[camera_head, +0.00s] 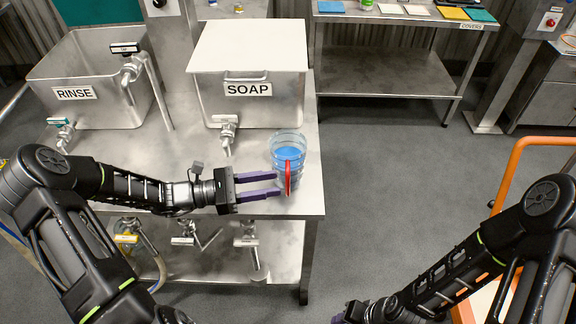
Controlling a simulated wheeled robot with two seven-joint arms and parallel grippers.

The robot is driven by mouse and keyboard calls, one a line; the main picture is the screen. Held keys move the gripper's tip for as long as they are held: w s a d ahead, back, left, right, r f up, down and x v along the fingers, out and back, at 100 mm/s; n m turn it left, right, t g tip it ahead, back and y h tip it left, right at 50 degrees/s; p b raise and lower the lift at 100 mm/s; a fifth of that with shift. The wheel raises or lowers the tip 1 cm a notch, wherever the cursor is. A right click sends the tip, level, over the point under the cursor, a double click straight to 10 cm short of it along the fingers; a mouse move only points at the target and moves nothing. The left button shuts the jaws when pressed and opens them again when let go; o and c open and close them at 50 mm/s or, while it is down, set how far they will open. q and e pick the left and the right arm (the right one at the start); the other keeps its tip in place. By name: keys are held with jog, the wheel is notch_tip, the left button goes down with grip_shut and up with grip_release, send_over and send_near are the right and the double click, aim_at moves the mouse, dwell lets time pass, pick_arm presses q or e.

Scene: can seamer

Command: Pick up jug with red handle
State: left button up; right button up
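The jug with the red handle (287,151) is clear with blue contents or tint. It stands upright on the steel table near its right front edge. Its red handle (289,178) faces the front. My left gripper (278,184) reaches in from the left with its two purple fingers apart. The fingertips are at the jug's lower left, close to the handle. I cannot tell whether they touch it. My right gripper (340,315) is at the bottom edge, mostly cut off, well away from the jug.
The steel table (225,188) holds the RINSE tank (90,90) and the SOAP tank (248,75) with taps. Behind right is a steel cart (385,75) marked COVERS. An orange rail (512,165) stands at the right. The floor (400,190) between is clear.

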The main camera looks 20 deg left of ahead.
aim_at(288, 178)
pick_arm(q)
jog(key=p+x, duration=0.1)
jog(key=x, duration=0.4)
jog(key=shift+d+p, duration=0.1)
jog(key=shift+p, duration=0.3)
jog(key=shift+c, duration=0.5)
grip_shut()
jog(key=shift+r, duration=0.15)
dwell(1.0)
